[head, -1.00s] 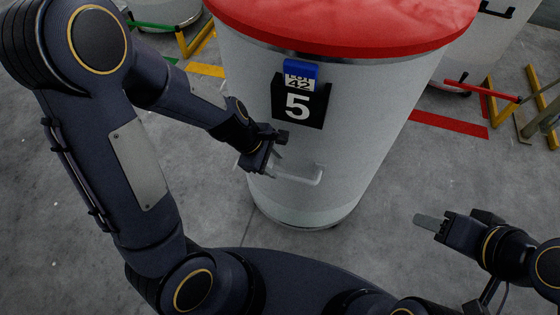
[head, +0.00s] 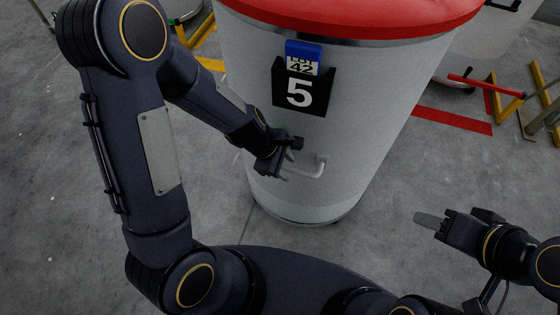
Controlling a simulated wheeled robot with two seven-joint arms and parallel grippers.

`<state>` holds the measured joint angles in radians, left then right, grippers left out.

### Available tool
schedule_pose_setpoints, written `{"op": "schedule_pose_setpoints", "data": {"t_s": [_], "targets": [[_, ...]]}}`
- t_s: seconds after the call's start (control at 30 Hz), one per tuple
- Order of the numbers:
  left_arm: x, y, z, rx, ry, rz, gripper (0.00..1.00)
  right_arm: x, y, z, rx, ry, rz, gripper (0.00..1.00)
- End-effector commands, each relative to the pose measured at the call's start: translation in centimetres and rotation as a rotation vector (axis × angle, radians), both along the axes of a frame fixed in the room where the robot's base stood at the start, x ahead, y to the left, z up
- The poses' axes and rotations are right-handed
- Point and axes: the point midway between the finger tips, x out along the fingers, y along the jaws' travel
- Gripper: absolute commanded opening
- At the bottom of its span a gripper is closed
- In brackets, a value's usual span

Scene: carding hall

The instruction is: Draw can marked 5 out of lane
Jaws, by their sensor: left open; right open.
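The can marked 5 (head: 375,110) is a tall white drum with red material on top (head: 360,15). It stands upright in front of me. A black plate with a white 5 (head: 299,92) and a blue-topped card reading 42 (head: 303,58) are on its near side. Below them is a pale bar handle (head: 318,168). My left gripper (head: 290,164) is open at the left end of the handle; I cannot tell whether it touches, and its fingers partly hide that end. My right gripper (head: 418,219) is open and empty, to the right of the can and apart from it.
Another white can (head: 490,45) stands behind at the right, near a red bar (head: 485,86) and yellow floor brackets (head: 508,104). A red floor stripe (head: 452,120) lies right of the can. The grey floor (head: 400,180) nearer me is clear.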

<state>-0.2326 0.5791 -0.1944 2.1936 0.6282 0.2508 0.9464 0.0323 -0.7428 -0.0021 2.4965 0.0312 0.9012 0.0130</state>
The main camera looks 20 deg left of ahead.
Motion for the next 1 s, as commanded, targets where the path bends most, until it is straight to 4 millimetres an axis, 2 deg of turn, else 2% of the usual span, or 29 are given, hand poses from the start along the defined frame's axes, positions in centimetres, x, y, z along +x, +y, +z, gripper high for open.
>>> {"op": "schedule_pose_setpoints", "data": {"t_s": [0.37,0.7,1.0], "targets": [[0.11,-0.23,-0.46,0.000,-0.001,0.000,0.41,0.00,0.00,-0.20,0.000,0.000,0.000,0.44],[0.11,-0.22,-0.46,0.000,-0.001,0.000,0.00,0.00,0.00,-0.20,0.000,0.000,0.000,0.44],[0.10,-0.22,-0.46,0.000,-0.001,0.000,0.00,0.00,0.00,-0.20,0.000,0.000,0.000,0.44]]}}
